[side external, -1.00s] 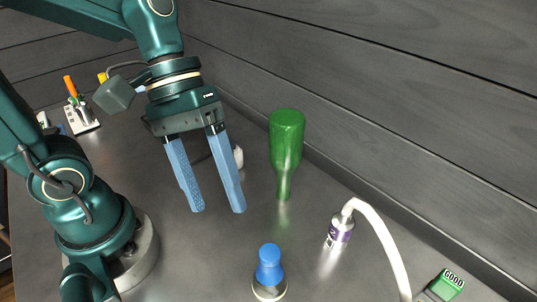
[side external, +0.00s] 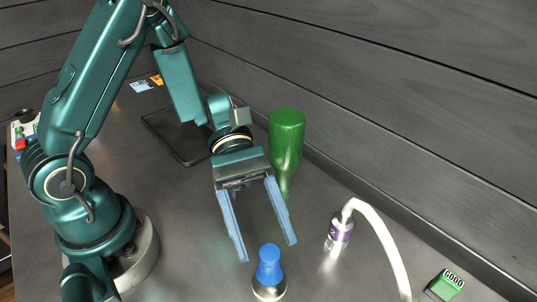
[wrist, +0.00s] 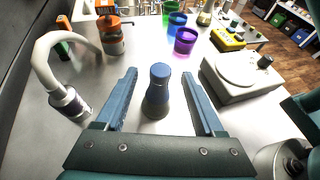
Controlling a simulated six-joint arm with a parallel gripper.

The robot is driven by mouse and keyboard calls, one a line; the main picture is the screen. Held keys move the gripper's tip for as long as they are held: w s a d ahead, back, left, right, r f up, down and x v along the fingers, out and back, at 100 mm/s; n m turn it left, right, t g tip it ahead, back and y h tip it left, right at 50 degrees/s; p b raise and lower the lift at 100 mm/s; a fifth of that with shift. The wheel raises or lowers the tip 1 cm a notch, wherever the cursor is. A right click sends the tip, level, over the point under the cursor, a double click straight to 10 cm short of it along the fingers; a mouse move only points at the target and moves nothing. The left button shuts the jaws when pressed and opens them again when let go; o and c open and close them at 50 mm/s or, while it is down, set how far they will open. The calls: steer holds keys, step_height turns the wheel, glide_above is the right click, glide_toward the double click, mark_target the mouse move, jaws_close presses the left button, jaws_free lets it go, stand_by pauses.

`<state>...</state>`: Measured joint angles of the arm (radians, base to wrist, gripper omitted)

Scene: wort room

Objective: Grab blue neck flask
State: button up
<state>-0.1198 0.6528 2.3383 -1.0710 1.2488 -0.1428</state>
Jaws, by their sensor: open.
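The blue neck flask (side external: 269,268) stands upright on the grey bench, with a blue neck and a pale base, at the bottom middle of the side external view. In the wrist view the flask (wrist: 158,92) is centred ahead, between the lines of the two fingers. My gripper (side external: 267,250) has long blue fingers spread wide and pointing toward the flask. In the wrist view my gripper (wrist: 165,75) shows a finger on each side of the flask with gaps on both sides. Nothing is held. The exact distance to the flask is hard to tell.
An upside-down green bottle (side external: 286,140) stands behind my gripper. A purple-labelled bottle with a white tube (side external: 340,230) stands to the right. A green GOOD block (side external: 446,285) is farther right. The wrist view shows a white scale-like device (wrist: 243,72) and coloured cups (wrist: 185,40) beyond.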

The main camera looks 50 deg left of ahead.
mark_target(269, 251)
steer(key=shift+x, duration=1.55)
jaws_close()
